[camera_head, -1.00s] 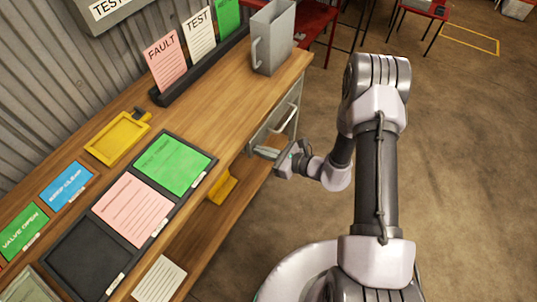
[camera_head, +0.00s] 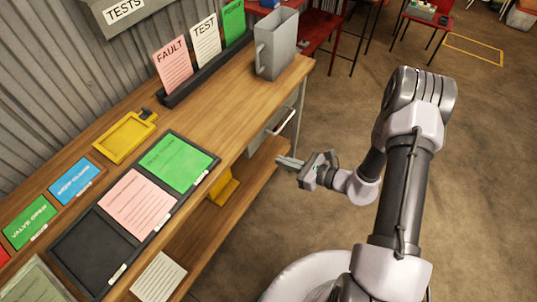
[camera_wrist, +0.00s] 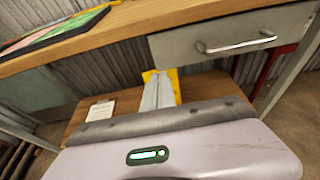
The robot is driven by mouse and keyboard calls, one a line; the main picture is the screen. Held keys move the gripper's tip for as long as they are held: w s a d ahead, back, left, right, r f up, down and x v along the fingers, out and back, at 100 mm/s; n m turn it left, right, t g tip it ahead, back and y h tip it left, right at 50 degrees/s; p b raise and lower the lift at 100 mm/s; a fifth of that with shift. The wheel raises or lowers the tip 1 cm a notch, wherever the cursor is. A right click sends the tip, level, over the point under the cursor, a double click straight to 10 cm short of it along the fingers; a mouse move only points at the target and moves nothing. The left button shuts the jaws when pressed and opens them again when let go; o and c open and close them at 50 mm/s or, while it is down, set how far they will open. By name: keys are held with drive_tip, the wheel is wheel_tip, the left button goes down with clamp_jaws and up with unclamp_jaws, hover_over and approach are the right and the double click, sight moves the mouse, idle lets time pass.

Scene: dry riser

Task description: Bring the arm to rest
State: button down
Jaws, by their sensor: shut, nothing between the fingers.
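My gripper (camera_head: 290,163) is shut and empty, off the front edge of the wooden bench (camera_head: 222,88), beside the drawer. In the wrist view the closed fingers (camera_wrist: 158,92) point toward the lower shelf (camera_wrist: 75,122), with a yellow object (camera_wrist: 172,78) behind them. My arm is bent at the elbow, to the right of the bench, over open floor.
The drawer (camera_wrist: 212,38) with its bar handle (camera_wrist: 235,46) is shut under the bench top. A grey jug (camera_head: 277,45), a card rack and a dark tray (camera_head: 85,252) with green and pink cards stand on the bench. The floor (camera_head: 480,150) to the right is clear.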

drive_tip(key=s+a+r+n+g, duration=0.1)
drive_tip(key=s+r+n+g, duration=0.25)
drive_tip(key=r, duration=0.35)
drive_tip(key=s+a+r+n+g+h, duration=0.1)
drive_tip(key=s+r+n+g, duration=0.1)
drive_tip(key=s+r+n, duration=0.4)
drive_tip(key=s+a+r+n+g, duration=0.1)
drive_tip(key=a+r+n+g, duration=0.15)
drive_tip(key=r, duration=0.55)
drive_tip(key=s+d+r+n+t+h, duration=0.5)
drive_tip(key=s+d+r+n+h, duration=0.2)
drive_tip(key=s+r, duration=0.3)
wheel_tip(320, 180, up, 2)
drive_tip(key=shift+s+r+n+h+p, duration=0.1)
drive_tip(key=shift+s+n+h+p, duration=0.3)
drive_tip(key=shift+n+h, duration=0.5)
